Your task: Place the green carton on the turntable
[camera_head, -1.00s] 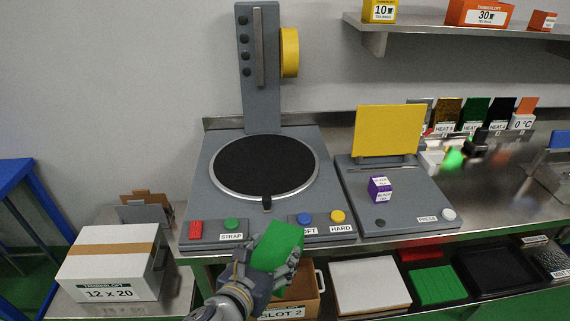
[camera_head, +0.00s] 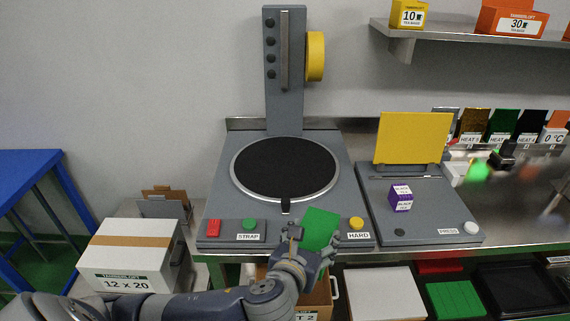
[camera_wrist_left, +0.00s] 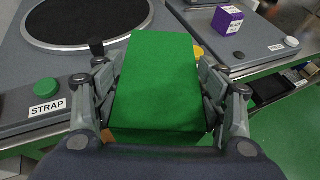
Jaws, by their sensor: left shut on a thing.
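The green carton (camera_head: 320,230) is held in my left gripper (camera_head: 304,238), over the front edge of the grey machine near its buttons. In the left wrist view the green carton (camera_wrist_left: 158,85) fills the space between the two fingers of my left gripper (camera_wrist_left: 160,100), which press on its sides. The turntable (camera_head: 285,168) is a black disc with a pale rim, bare, behind and to the left of the carton. It also shows in the left wrist view (camera_wrist_left: 85,20). My right gripper is not in view.
A small dark knob (camera_head: 286,205) stands at the turntable's front rim. A grey column (camera_head: 285,80) with a yellow disc rises behind it. The press (camera_head: 425,215) on the right bears a purple box (camera_head: 401,198). A white carton (camera_head: 130,255) stands at lower left.

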